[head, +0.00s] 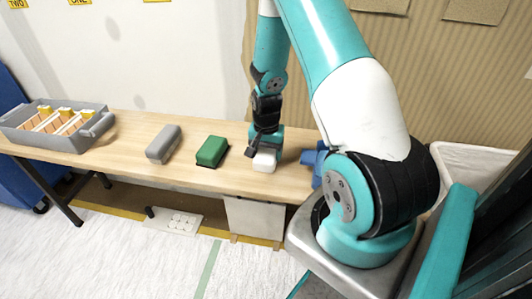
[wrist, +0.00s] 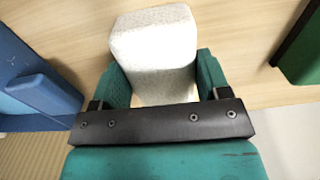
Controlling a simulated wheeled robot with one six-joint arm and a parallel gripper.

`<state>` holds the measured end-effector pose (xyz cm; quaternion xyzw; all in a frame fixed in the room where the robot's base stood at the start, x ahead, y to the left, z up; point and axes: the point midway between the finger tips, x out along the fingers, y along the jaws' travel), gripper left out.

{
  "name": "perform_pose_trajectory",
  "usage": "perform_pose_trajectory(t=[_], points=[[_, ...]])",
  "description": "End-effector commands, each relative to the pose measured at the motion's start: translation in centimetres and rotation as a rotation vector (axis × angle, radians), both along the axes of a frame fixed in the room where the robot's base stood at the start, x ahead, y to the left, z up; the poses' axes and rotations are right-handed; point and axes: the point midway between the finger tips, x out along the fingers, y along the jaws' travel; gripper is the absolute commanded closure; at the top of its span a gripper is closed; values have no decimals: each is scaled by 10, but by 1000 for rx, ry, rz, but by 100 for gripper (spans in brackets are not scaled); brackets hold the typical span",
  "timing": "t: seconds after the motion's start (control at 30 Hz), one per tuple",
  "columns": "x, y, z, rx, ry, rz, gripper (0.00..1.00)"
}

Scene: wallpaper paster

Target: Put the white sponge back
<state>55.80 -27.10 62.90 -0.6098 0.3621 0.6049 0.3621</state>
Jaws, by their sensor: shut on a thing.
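The white sponge (head: 264,161) is a small pale block at the front part of the wooden table, right of the green sponge. In the wrist view the white sponge (wrist: 155,55) sits between the two teal fingers of my gripper (wrist: 155,78). My gripper (head: 264,150) points down over the table and is shut on the white sponge. The sponge is at or just above the tabletop; I cannot tell whether it touches.
On the table (head: 130,170) are a green sponge (head: 212,151), a grey sponge (head: 164,144) and a blue object (head: 314,160) right of my gripper. A grey tray (head: 60,142) with several brushes stands at the left end. Bare wood lies between the tray and the grey sponge.

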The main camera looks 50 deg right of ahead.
Motion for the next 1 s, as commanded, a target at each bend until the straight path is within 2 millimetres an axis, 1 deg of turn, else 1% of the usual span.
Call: perform_pose_trajectory(t=[0.03,0.07,0.1,0.13,0.17,0.43,0.57,0.6,0.77,1.0], points=[[-2,2,-6,5,6,0,64],[-2,2,-6,5,6,1,24],[-2,2,-6,5,7,1,15],[-2,2,-6,4,7,1,8],[-2,2,-6,4,7,1,5],[-2,1,-5,4,5,0,5],[-2,1,-11,3,5,0,5],[-1,1,-1,2,2,0,5],[-1,1,38,0,-1,0,5],[-2,1,101,0,-1,0,5]])
